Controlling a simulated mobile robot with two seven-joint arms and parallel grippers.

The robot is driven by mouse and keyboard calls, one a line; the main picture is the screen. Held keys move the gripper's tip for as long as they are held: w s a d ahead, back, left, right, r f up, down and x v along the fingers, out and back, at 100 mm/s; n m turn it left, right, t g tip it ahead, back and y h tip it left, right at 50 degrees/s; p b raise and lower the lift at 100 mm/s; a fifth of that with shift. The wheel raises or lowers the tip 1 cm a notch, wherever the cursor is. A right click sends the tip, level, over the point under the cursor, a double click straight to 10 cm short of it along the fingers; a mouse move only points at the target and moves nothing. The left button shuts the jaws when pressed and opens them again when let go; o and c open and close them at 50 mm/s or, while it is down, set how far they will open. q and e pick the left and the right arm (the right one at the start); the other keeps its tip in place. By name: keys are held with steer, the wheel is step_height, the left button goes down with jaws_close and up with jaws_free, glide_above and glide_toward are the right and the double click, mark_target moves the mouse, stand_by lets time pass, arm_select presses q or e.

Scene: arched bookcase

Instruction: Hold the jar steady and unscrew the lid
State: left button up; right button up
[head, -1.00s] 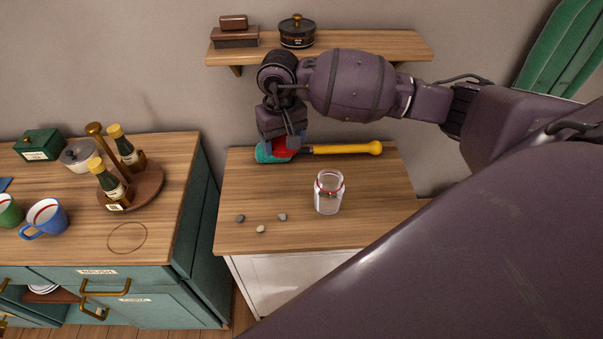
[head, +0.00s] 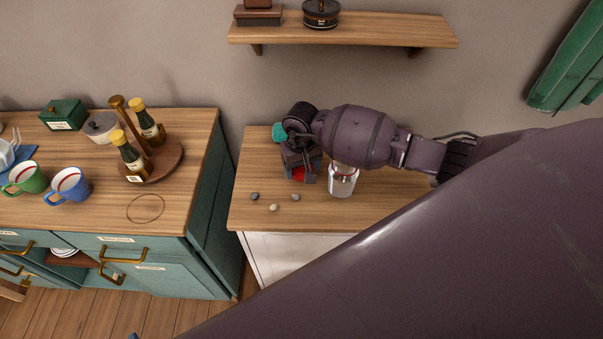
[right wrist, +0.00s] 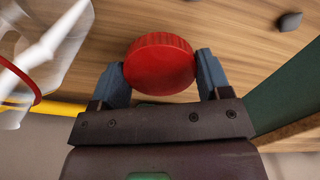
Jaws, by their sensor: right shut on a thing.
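The clear jar (head: 343,184) stands upright and open on the wooden top of the right cabinet; a red ring shows at its neck. My right gripper (head: 303,175) is beside the jar, on its left in the head view, and is shut on the red lid (head: 298,174). In the right wrist view the lid (right wrist: 160,64) sits between both fingertips, apart from the jar (right wrist: 45,45), which is blurred at the left. Whether the lid touches the wood is unclear. My left gripper does not show.
A teal-headed tool (head: 280,132) lies behind my right gripper; its yellow handle (right wrist: 50,108) shows in the right wrist view. Several pebbles (head: 273,207) lie at the front left. A wall shelf (head: 390,32) hangs above. The left counter (head: 100,215) holds mugs and bottles.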

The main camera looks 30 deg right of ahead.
mark_target(301, 168)
steer(key=shift+f, duration=1.75)
steer(key=shift+f, duration=0.15)
steer(key=o, duration=1)
